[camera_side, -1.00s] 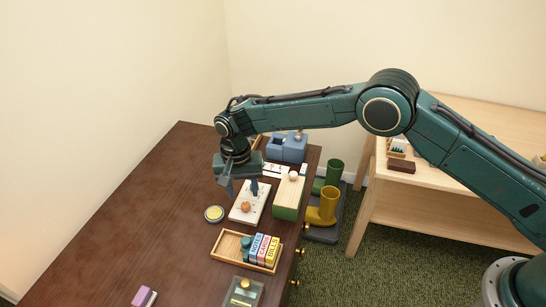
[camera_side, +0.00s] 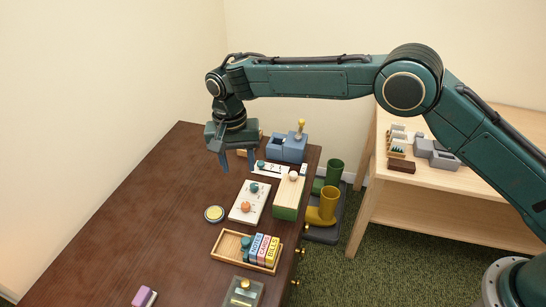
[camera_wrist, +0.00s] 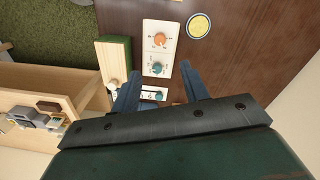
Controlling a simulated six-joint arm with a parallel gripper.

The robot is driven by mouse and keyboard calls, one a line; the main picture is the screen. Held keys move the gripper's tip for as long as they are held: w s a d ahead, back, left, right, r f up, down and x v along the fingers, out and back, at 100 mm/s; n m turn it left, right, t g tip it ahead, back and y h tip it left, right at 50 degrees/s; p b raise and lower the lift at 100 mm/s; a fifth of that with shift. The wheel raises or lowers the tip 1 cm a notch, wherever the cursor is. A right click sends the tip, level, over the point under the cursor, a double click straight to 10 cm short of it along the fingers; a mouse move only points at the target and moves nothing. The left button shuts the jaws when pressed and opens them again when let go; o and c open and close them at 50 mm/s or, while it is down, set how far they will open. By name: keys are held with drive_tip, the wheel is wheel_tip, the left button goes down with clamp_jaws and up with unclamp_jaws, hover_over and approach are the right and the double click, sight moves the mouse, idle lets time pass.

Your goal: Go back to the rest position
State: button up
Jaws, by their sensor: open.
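My gripper (camera_side: 237,168) is open and empty, pointing down above the far part of the dark wooden table (camera_side: 140,205). In the wrist view its two fingers (camera_wrist: 160,90) stand well apart with nothing between them but the tabletop scene below. A white panel (camera_side: 243,214) with an orange knob and a teal knob lies just in front of the gripper, apart from it. The panel also shows in the wrist view (camera_wrist: 148,38).
A blue box (camera_side: 280,152) with a yellow-topped lever, a green-and-wood block (camera_side: 287,212), a yellow round tin (camera_side: 214,214) and a wooden tray (camera_side: 224,249) of labelled blocks stand nearby. Boots (camera_side: 324,210) and a light wooden shelf (camera_side: 450,215) are to the right.

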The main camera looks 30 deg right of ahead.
drive_tip(key=s+d+r+n+t, duration=0.1)
drive_tip(key=s+d+r, duration=0.3)
drive_tip(key=d+r, duration=0.3)
drive_tip(key=s+d+r+n+t+y, duration=0.1)
drive_tip(key=s+d+r, duration=0.3)
drive_tip(key=d+r, duration=0.3)
drive_tip(key=s+d+r+t, duration=0.1)
drive_tip(key=s+d+r, duration=0.3)
drive_tip(key=r, duration=0.5)
drive_tip(key=s+d+r+n+t, duration=0.1)
drive_tip(key=s+d+r+n, duration=0.1)
drive_tip(key=s+d, duration=0.85)
drive_tip(key=s+d+f+n+t, duration=0.1)
drive_tip(key=s+f, duration=0.3)
drive_tip(key=s, duration=1)
drive_tip(key=shift+d+f+t, duration=0.15)
drive_tip(key=shift+d+t, duration=0.25)
drive_tip(key=shift+d, duration=0.25)
